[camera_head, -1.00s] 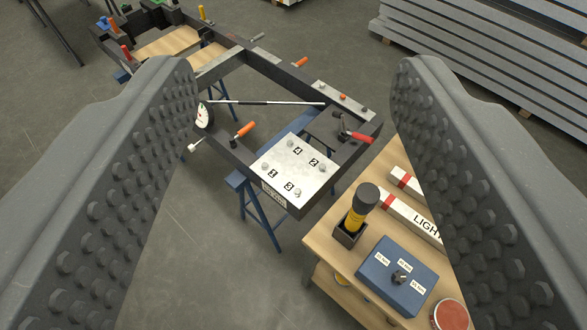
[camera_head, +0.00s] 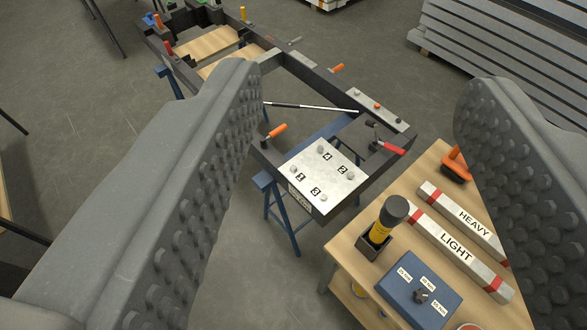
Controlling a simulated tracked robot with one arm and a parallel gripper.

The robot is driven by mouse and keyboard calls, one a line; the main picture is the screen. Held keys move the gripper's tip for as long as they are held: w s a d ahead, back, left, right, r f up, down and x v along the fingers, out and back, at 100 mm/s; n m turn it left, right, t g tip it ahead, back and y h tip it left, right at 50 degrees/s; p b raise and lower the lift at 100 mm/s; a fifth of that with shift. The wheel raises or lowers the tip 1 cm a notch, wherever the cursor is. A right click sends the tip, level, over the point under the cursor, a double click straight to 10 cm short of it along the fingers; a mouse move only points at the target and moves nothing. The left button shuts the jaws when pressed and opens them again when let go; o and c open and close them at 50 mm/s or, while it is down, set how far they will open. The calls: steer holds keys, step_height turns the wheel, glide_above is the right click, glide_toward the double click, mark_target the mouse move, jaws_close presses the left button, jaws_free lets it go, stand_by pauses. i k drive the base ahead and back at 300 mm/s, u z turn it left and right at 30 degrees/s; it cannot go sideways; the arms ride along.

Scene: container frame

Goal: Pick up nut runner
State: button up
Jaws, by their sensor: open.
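What looks like the nut runner (camera_head: 389,220), a yellow tool with a thick black top, stands nearly upright in a black holder (camera_head: 374,248) on a wooden bench. Its lower end is hidden in the holder. My gripper (camera_head: 362,85) is open and empty, with its two large grey studded jaws wide apart on either side of the picture. The nut runner shows between the jaws, nearer the right one, and well beyond them. Nothing touches it except the holder.
The wooden bench (camera_head: 350,245) also bears a blue box (camera_head: 419,303) with a knob, bars marked LIGHT (camera_head: 455,248) and HEAVY (camera_head: 474,222), and an orange-handled tool (camera_head: 456,166). A dark frame (camera_head: 310,80) with a numbered plate (camera_head: 325,177) stands beside it on blue trestles.

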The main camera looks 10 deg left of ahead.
mark_target(395, 209)
steer(key=u, duration=2.45)
steer(key=i, duration=0.5)
steer(key=z, duration=2.7)
